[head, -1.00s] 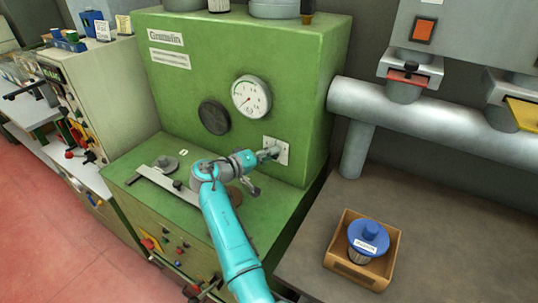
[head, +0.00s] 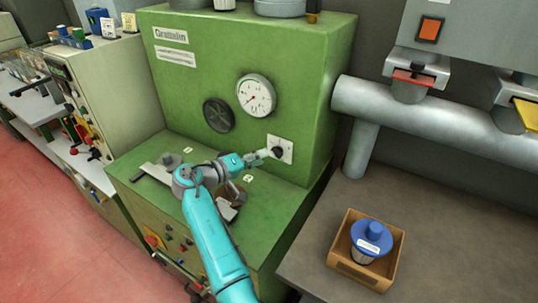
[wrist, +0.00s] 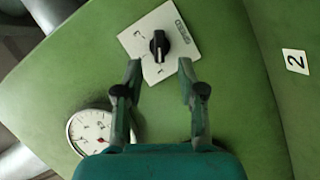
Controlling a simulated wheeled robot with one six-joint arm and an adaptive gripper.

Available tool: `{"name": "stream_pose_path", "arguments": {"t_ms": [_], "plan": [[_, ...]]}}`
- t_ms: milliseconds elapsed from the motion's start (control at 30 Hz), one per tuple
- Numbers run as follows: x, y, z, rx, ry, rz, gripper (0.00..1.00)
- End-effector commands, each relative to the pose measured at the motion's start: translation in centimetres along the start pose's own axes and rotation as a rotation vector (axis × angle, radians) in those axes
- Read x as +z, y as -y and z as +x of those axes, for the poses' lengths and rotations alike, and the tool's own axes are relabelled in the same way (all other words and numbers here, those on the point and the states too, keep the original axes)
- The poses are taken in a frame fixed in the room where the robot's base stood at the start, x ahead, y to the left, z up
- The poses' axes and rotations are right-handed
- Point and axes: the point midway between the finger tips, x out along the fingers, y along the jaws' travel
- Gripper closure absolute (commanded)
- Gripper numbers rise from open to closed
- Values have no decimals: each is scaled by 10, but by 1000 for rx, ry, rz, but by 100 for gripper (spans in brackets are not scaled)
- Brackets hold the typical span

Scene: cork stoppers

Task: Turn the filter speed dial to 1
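The filter speed dial is a black knob (wrist: 159,46) on a white square plate (wrist: 187,43) with dark marks and a small label, on the front of the green machine. A pale line runs along the knob, roughly up and down in the wrist view; which mark it points at is hard to tell. The knob also shows in the head view (head: 278,152), just beyond my gripper (head: 262,155). In the wrist view my gripper (wrist: 160,70) is open, its two fingers apart and empty, with the knob ahead of the gap and not clasped.
A round white gauge (head: 256,96) and a dark round disc (head: 218,115) are on the same green panel (head: 185,90). A green ledge lies below. A wooden box (head: 340,261) with a blue-lidded jar (head: 370,239) stands on the grey bench at right, under a thick pipe (head: 430,115).

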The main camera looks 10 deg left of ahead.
Motion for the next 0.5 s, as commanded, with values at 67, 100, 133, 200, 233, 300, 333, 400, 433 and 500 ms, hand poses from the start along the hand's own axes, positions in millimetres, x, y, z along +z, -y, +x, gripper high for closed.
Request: {"name": "stream_pose_path", "arguments": {"t_ms": [67, 100, 133, 200, 233, 300, 333, 400, 433, 500], "plan": [[0, 1, -17, -2, -3, 0, 60], [0, 1, -24, -2, -2, -1, 60], [0, 1, -30, -2, -2, -1, 60], [0, 1, -40, -2, -2, -1, 60], [0, 1, -44, -2, -1, -1, 60], [0, 1, -52, -2, -1, -1, 60], [0, 1, -55, -2, -1, -1, 60], [0, 1, -59, -1, -1, -1, 60], [0, 1, -60, -1, 0, -1, 60], [0, 1, -62, -1, 0, -1, 60]]}}
